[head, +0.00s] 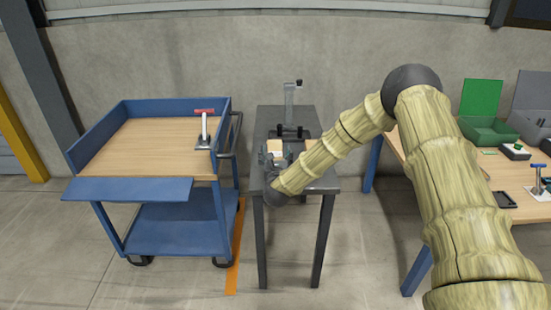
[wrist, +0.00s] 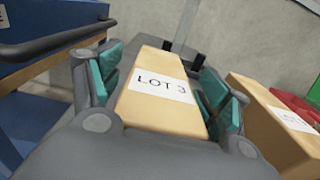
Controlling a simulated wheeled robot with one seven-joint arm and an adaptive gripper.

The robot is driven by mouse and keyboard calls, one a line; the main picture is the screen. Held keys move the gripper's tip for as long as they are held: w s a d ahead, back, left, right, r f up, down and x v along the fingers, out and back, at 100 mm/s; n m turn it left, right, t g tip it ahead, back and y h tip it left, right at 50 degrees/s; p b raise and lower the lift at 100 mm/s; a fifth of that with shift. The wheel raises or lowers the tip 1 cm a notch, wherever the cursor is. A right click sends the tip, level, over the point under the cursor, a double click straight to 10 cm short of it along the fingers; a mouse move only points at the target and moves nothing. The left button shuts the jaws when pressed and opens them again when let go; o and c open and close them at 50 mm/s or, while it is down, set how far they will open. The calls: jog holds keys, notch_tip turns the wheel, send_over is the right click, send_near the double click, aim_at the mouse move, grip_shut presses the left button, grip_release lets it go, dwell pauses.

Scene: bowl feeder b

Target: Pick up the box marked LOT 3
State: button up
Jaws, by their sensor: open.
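The tan box marked LOT 3 (wrist: 155,104) lies in the middle of the wrist view, its white label facing the camera. My gripper (wrist: 162,76) is open, with one teal-padded finger on each side of this box. Whether the pads touch it I cannot tell. In the head view my gripper (head: 274,158) is over the small dark table, and a pale box top (head: 275,146) shows beside it. My arm hides part of the tabletop.
A second tan box (wrist: 272,122) with a partly readable label stands close on the right. A grey clamp-like stand (head: 290,103) rises at the back of the dark table (head: 290,116). A blue cart (head: 150,190) stands left, and a wooden workbench (head: 515,178) with bins right.

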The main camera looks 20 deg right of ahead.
jog(key=c, duration=1.2)
jog(key=shift+o, duration=0.2)
jog(key=shift+r, duration=0.1)
